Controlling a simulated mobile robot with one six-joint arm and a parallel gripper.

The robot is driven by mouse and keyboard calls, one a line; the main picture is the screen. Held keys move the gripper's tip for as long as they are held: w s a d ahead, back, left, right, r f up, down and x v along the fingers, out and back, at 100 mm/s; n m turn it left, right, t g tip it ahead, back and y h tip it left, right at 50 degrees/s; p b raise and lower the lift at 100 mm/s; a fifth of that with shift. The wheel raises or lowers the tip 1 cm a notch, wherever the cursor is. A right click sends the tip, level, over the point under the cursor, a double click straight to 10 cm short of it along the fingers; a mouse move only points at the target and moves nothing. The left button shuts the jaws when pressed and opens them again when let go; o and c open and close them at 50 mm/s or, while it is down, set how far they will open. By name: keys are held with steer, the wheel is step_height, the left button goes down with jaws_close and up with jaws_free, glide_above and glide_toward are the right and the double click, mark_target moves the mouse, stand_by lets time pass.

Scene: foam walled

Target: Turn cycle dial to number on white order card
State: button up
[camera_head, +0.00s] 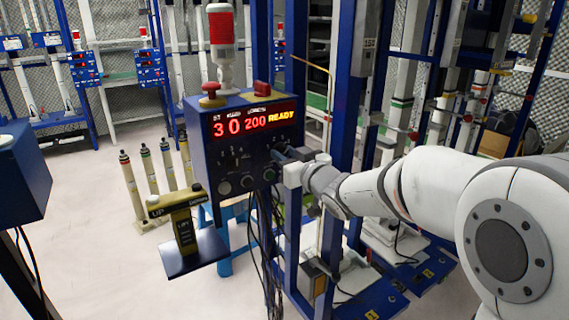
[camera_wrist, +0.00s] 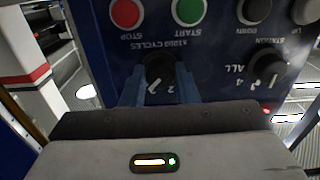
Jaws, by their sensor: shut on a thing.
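The cycle dial (camera_wrist: 158,66) is a dark round knob on the blue control panel, under lettering that reads CYCLES. My gripper (camera_wrist: 161,84) has its two blue fingers on either side of the knob and is shut on it. White marks, one like a 2, show between the fingers; the dial's pointer and most of its scale are hidden. In the head view my gripper (camera_head: 281,156) meets the right part of the control box (camera_head: 225,160). The box's red display (camera_head: 250,122) reads 3, 0, 200 and, in yellow, READY. I cannot make out a white order card.
A red STOP button (camera_wrist: 125,13), a green START button (camera_wrist: 189,11) and a STATION knob (camera_wrist: 268,62) sit near the dial. Blue posts (camera_head: 345,110) stand right of the box. A yellow-topped lift stand (camera_head: 177,200) is at its left. Open floor lies farther left.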

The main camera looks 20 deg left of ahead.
steer(key=shift+f+n+b, duration=0.2)
steer(key=shift+n+b, duration=1.6)
steer(key=shift+n, duration=0.4)
steer(key=o, duration=1)
steer(key=shift+r, duration=0.15)
steer(key=v, duration=0.8)
steer(key=shift+p, duration=0.35)
